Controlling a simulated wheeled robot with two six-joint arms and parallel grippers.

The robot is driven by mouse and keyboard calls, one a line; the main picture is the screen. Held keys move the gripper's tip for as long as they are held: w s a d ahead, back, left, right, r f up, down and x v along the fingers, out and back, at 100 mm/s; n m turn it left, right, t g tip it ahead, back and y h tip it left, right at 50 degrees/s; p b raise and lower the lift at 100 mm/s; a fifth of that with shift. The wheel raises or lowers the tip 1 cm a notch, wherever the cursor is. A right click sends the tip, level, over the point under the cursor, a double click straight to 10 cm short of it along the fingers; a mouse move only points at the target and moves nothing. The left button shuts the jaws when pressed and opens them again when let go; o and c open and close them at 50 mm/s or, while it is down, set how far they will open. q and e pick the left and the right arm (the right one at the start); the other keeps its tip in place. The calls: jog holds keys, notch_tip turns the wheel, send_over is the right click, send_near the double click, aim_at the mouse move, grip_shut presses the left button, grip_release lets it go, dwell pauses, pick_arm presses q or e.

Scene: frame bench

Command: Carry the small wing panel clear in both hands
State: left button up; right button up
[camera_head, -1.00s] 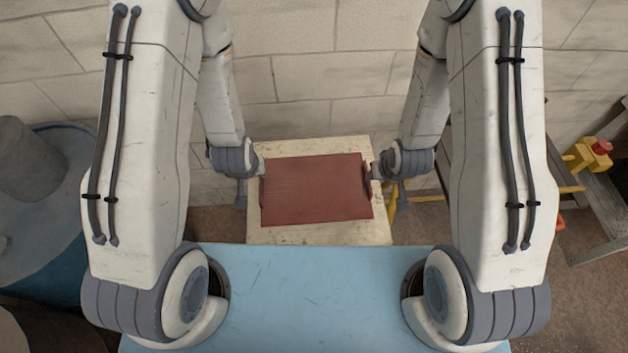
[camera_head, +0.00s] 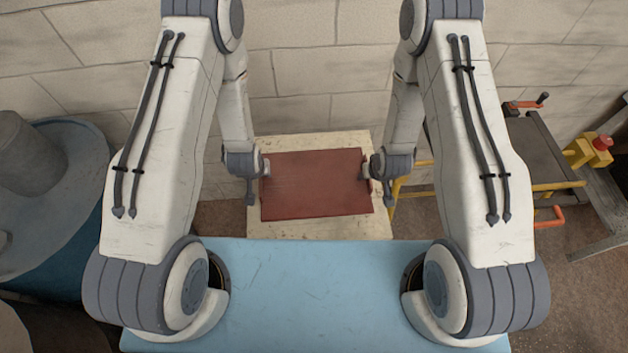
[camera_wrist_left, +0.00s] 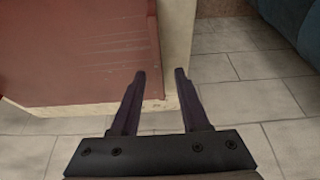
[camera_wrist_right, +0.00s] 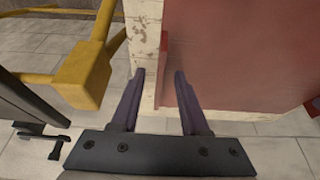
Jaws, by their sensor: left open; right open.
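The small wing panel (camera_head: 316,186) is a flat dark red sheet lying on a worn cream stand (camera_head: 320,229). My left gripper (camera_head: 263,169) is at the panel's left edge. In the left wrist view its open fingers (camera_wrist_left: 162,75) sit about the edge of the panel (camera_wrist_left: 85,45), with the cream stand's edge between and beyond them. My right gripper (camera_head: 367,166) is at the panel's right edge. In the right wrist view its open fingers (camera_wrist_right: 160,76) point at the raised red flange on the edge of the panel (camera_wrist_right: 240,55). I cannot tell whether either gripper touches it.
A light blue surface (camera_head: 315,300) lies in front of the stand. A yellow-railed cart (camera_head: 545,187) is close on the right and shows near the right gripper as a yellow frame (camera_wrist_right: 85,72). A blue round container (camera_head: 60,250) stands at left. A block wall (camera_head: 310,65) is behind.

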pick_arm(q)
jog(key=shift+w+f, duration=0.15)
jog(key=shift+f, duration=0.25)
pick_arm(e)
jog(key=shift+w+f, duration=0.15)
jog(key=shift+f, duration=0.25)
pick_arm(q)
grip_shut()
pick_arm(e)
grip_shut()
jog(key=shift+r, duration=0.1)
dwell(0.5)
